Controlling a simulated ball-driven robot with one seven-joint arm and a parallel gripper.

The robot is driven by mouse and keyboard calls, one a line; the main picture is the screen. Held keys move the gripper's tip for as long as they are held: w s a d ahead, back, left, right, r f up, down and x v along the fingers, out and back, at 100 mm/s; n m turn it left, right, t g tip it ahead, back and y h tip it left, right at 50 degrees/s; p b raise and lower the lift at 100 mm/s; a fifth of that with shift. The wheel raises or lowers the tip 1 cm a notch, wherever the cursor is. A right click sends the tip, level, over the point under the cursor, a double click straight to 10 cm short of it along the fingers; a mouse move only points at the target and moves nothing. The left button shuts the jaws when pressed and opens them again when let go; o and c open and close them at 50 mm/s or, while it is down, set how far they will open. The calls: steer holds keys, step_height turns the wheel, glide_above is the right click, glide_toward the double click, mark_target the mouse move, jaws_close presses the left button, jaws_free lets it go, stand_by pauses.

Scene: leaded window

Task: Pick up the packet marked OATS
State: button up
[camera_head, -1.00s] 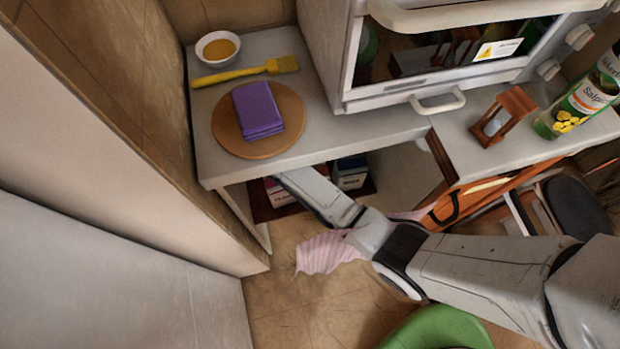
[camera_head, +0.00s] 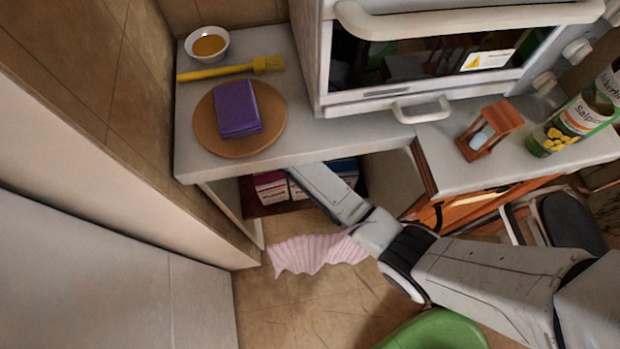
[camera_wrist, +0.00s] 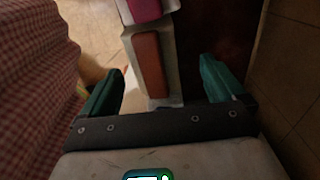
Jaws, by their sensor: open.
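Small packets stand on a dark red shelf under the counter in the head view: a white packet with a pink-red front (camera_head: 270,187), a pale one (camera_head: 298,190) beside it, and a blue-topped one (camera_head: 345,168) partly behind my arm. Their lettering is too small to read, so I cannot tell which says OATS. In the wrist view, my gripper (camera_wrist: 160,88) is open, with teal fingers spread. A pale packet with an orange-brown panel (camera_wrist: 149,62) lies between and beyond the fingers. A packet with a magenta panel (camera_wrist: 145,9) is farther up. My fingertips are hidden under the counter in the head view.
The counter edge (camera_head: 290,160) overhangs the shelf. On it are a purple packet (camera_head: 238,108) on a round board (camera_head: 215,140), a brush (camera_head: 230,70) and a bowl (camera_head: 207,43). An oven (camera_head: 410,70) stands right. Pink cloth (camera_head: 315,252) hangs below my arm.

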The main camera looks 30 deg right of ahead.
steer(key=f, duration=0.2)
steer(key=f+b, duration=0.1)
steer(key=f, duration=0.4)
steer(key=shift+s+a+f, duration=0.1)
steer(key=shift+s+f, duration=0.15)
steer(key=shift+s, duration=0.05)
steer(key=c, duration=1.5)
